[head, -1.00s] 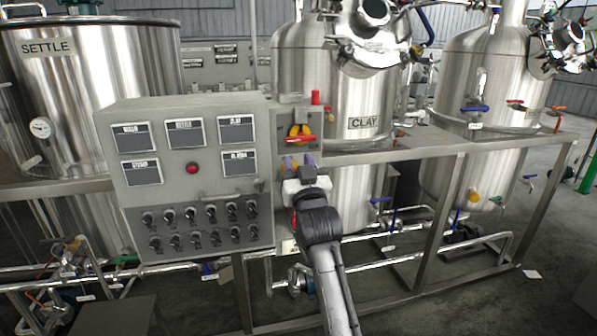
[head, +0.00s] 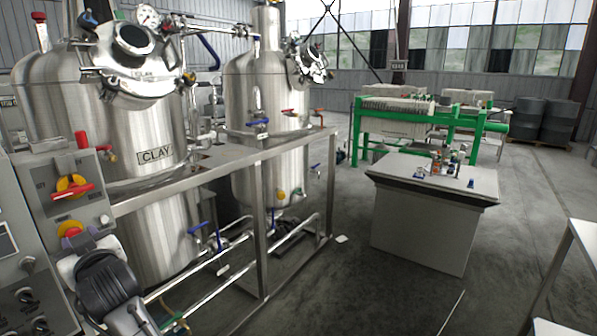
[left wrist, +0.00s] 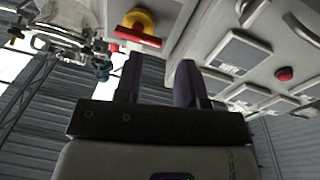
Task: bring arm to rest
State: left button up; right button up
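My left arm comes up from the bottom left of the head view. Its left gripper (head: 80,232) is at the front of the grey control panel (head: 22,240), just below the red and yellow rotary switch (head: 73,187). In the left wrist view, the two dark fingers of the left gripper (left wrist: 160,70) stand apart with nothing between them. The rotary switch (left wrist: 138,30) shows near the fingertips there. I cannot tell whether a finger touches the panel. My right gripper is not in view.
A steel frame (head: 255,150) carries the CLAY tank (head: 150,120) and a second tank (head: 240,90) beside the panel. A grey console (head: 425,225) and a green-framed filter press (head: 400,120) stand further right. A table (head: 580,250) edges in at right.

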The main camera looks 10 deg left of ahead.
pick_arm(q)
jog(key=s+d+r+m+t+h+p, duration=0.1)
jog(key=d+r+t+h, duration=0.15)
jog(key=d+h, duration=0.2)
jog(key=s+d+r+m+t+h, duration=0.1)
jog(key=d+m+t+h, duration=0.15)
jog(key=d+h, duration=0.2)
jog(key=s+d+f+m+h+p, duration=0.3)
jog(key=d+f+m+h+p, duration=0.3)
jog(key=d, duration=0.6)
jog(key=s+d+f+m+g+h+p, duration=0.1)
jog(key=s+d+f+m+g+p, duration=0.2)
jog(key=s+f, duration=0.4)
jog(key=s+d+f+m+g+h+p, duration=0.1)
jog(key=s+d+f+m+g+p, duration=0.15)
jog(key=s+f, duration=0.45)
jog(key=s+f+g+p, duration=0.5)
jog(key=s+f, duration=0.6)
jog(key=s, duration=0.4)
notch_tip(320, 180, up, 38)
jog(key=p, duration=3.7)
jog(key=shift+s+d+f+m+y+p, duration=0.15)
jog(key=shift+d+f+m+y+p, duration=0.05)
jog(key=shift+d+m+y+p, duration=0.1)
